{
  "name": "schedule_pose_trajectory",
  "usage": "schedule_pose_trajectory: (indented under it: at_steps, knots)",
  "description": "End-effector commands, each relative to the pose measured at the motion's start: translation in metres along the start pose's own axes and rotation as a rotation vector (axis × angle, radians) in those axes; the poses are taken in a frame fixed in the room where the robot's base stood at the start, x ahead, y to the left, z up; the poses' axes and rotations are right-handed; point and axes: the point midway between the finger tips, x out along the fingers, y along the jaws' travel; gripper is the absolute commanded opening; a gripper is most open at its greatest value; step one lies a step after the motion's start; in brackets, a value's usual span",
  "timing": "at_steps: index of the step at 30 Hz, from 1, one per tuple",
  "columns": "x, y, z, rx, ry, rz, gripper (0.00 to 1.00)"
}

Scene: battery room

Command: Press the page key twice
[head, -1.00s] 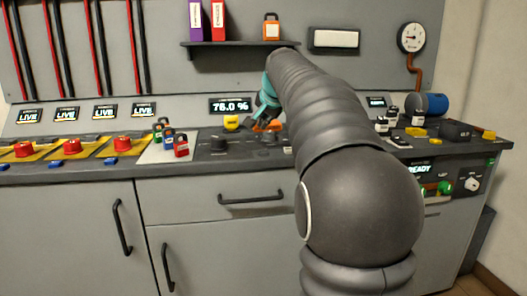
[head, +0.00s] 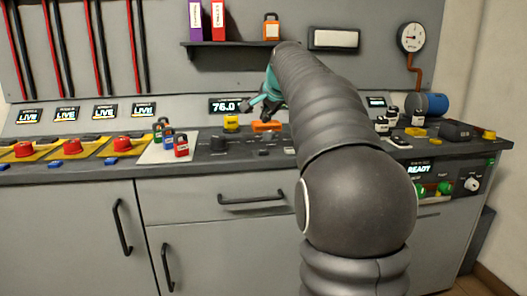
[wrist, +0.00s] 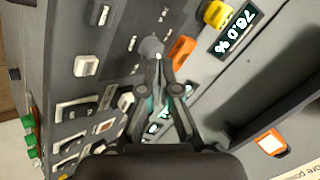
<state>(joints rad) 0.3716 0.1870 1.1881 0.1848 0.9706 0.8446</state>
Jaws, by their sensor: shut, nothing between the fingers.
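My gripper (head: 260,106) is over the counter, in front of the percent display (head: 220,106). In the wrist view my gripper (wrist: 158,62) has its fingers together and empty. The tips point at a round grey knob or button (wrist: 150,46); whether they touch it I cannot tell. Several small light keys sit on the dark panel, among them one pale key (wrist: 87,66) and another (wrist: 126,99). Their labels are too small to read, so I cannot tell which is the page key. The display (wrist: 236,30) reads 76.0 % in the wrist view.
An orange object (head: 267,126) and a yellow one (head: 231,122) stand close to my gripper. Coloured padlocks (head: 181,146) stand to the left, beside red buttons (head: 122,144). A shelf (head: 230,44) hangs above. Dark-topped items (head: 382,124) and a blue cylinder (head: 437,104) stand right.

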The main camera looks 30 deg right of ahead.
Motion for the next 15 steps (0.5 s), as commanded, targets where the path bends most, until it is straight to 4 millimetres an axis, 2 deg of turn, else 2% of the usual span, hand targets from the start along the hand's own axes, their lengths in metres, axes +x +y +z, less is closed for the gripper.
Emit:
schedule_pose_trajectory:
  at_steps: [15]
  knots:
    - [-0.018,-0.015,0.001,0.846,-0.05,0.0,0.0]
